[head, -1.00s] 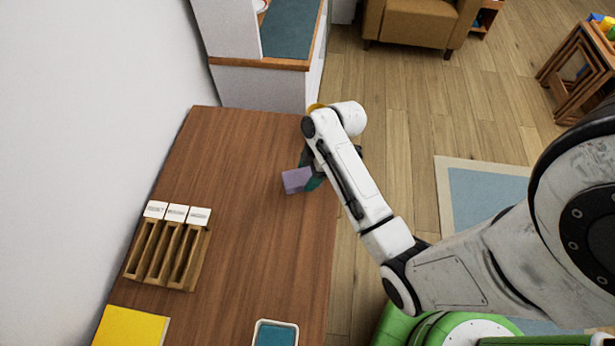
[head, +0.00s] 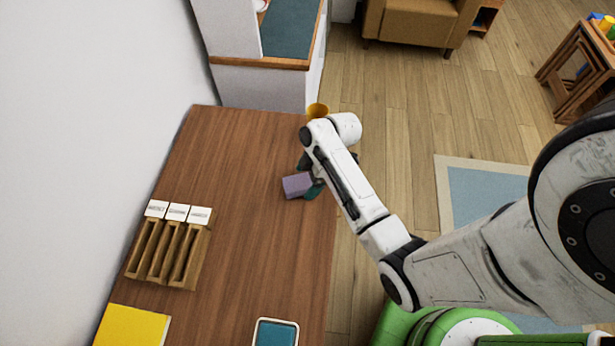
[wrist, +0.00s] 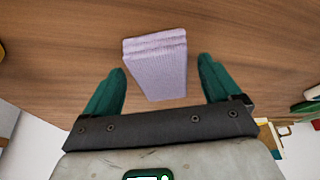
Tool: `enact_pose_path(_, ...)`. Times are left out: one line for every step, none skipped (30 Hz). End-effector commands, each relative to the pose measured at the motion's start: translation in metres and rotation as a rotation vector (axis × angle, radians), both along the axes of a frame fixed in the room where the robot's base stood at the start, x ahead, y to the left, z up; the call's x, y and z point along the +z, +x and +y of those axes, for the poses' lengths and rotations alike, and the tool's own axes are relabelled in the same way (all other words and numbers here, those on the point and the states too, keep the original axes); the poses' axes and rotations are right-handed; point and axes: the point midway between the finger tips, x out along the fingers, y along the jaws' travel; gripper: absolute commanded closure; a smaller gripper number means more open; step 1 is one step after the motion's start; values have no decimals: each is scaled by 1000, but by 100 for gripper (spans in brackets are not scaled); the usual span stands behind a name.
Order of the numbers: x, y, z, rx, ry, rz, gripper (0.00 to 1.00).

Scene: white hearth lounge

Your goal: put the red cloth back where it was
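No red cloth shows in either view. A folded lavender cloth (head: 298,186) is at the right side of the brown table (head: 245,235). In the wrist view the lavender cloth (wrist: 157,68) lies ahead of and partly between my fingers, with a gap on each side. My gripper (wrist: 162,70) is open, its two teal fingers spread wide and holding nothing. In the head view my gripper (head: 313,188) is just right of the lavender cloth, low near the table's right edge and partly hidden by my arm.
A wooden rack (head: 158,280) with white labelled cards stands at the table's left. A yellow sheet (head: 130,327) and a blue tray (head: 257,322) are at the near end. The table's middle is clear.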

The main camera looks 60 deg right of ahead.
Motion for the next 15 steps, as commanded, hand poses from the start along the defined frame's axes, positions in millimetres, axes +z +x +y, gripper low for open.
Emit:
enact_pose_path(0,0,0,0,0,0,9)
enact_pose_path(0,0,0,0,0,0,9)
enact_pose_path(0,0,0,0,0,0,9)
enact_pose_path(0,0,0,0,0,0,9)
enact_pose_path(0,0,0,0,0,0,9)
enact_pose_path(1,0,0,0,0,0,9)
enact_pose_path(2,0,0,0,0,0,9)
enact_pose_path(4,0,0,0,-1,-1,9)
enact_pose_path(5,0,-1,0,-1,-1,9)
enact_pose_path(8,-1,-2,-2,0,-2,9)
enact_pose_path(11,-2,-3,-2,-1,-2,9)
enact_pose_path(16,-3,-4,-2,-1,-2,9)
enact_pose_path(21,-5,-6,-2,-2,-3,9)
enact_pose_path(26,-6,-7,-2,-2,-3,9)
enact_pose_path(33,-9,-9,-2,-2,-3,9)
